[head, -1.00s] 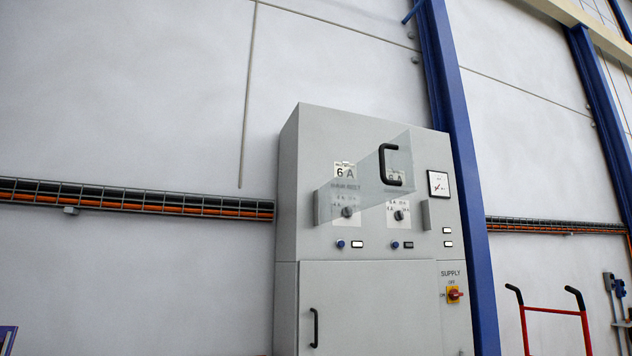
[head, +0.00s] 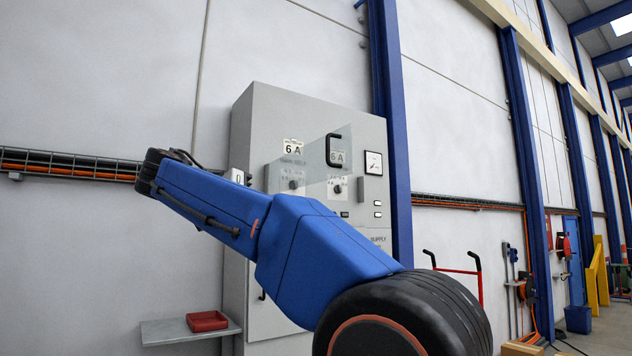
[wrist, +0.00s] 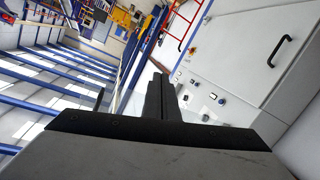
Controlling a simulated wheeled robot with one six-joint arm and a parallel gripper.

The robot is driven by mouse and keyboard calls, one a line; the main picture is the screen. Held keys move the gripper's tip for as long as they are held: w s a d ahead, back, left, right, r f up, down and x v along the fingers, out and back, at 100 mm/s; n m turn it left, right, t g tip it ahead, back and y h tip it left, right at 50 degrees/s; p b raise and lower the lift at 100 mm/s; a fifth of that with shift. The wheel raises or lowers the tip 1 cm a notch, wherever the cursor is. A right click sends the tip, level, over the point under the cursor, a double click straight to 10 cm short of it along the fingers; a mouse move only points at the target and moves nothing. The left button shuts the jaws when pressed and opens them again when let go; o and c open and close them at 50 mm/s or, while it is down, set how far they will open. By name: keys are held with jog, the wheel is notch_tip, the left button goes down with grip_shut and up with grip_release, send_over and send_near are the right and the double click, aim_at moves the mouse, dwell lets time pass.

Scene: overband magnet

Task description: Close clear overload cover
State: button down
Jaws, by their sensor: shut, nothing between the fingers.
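The clear overload cover (head: 312,172) stands swung out from the upper front of the grey cabinet (head: 290,108), its black handle (head: 333,150) at the free right side. My gripper (wrist: 161,82) is shut and empty in the wrist view, pointing along the cabinet front. In the head view my blue arm crosses in front of the cabinet and I cannot make out the fingers. In the wrist view the clear sheet is not distinct; a dark bar (wrist: 99,98) shows left of the fingers, possibly the handle.
A meter (head: 373,163) sits right of the cover. The lower door's black handle (wrist: 280,51) and the red-yellow supply switch (wrist: 192,50) show in the wrist view. A shelf with a red tray (head: 207,321) is at left; a red hand truck (head: 455,268) stands at right.

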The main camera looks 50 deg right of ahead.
notch_tip(320, 180, up, 8)
jog(key=a+m+g+h, duration=0.1)
jog(key=a+m+g, duration=0.1)
jog(key=m+g, duration=0.3)
jog(key=m+t, duration=0.1)
send_near(328, 177)
jog(key=x, duration=0.6)
jog(key=shift+d, duration=0.2)
jog(key=shift+d, duration=0.1)
